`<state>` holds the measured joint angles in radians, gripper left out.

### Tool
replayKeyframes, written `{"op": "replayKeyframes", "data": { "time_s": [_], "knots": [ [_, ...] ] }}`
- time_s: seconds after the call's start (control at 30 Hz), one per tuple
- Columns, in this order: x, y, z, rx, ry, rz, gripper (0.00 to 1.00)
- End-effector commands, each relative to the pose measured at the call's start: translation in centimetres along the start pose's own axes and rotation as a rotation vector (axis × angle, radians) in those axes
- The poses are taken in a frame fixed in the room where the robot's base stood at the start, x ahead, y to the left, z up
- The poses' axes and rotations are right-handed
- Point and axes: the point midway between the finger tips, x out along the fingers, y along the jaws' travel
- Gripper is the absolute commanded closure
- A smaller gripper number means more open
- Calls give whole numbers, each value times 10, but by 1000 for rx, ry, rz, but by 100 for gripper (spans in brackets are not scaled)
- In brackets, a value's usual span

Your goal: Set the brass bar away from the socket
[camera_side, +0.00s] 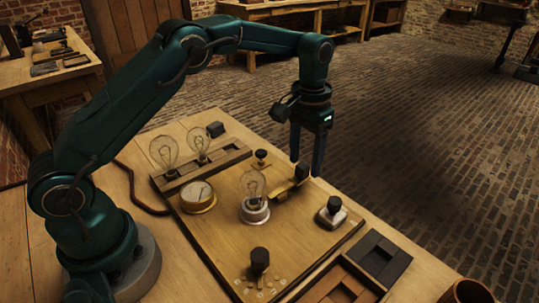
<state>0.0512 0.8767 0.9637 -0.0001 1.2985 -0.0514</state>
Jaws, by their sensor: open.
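The brass bar (286,192) lies on the wooden board (222,242), its near end close beside the socket (256,213). I cannot tell whether they touch. A dark block or handle (303,173) rises at the bar's far end. The socket is a round pale metal base with a clear, unlit glass bulb (253,185) upright in it. My gripper (307,168) points straight down at the bar's far end. Its two dark fingers are open, one on each side of the handle, with no visible grip on it. The fingers hide part of the bar's far end.
A round brass gauge (199,196) sits left of the socket. A black-knobbed metal piece (331,212) stands to the right, and a black knob (260,260) in front. Two more bulbs stand in a wooden rack (225,158) behind. Dark trays (380,257) lie at right.

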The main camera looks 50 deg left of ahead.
Motion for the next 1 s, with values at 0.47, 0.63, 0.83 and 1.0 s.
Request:
{"op": "replayKeyframes", "data": {
  "time_s": [0.47,0.63,0.83,1.0],
  "knots": [
    [-43,0,0,0,4,0,40],
    [-43,0,0,0,3,0,40],
    [-57,-1,-3,-3,39,2,40],
    [-106,-4,7,-9,130,6,40]
  ]
}}
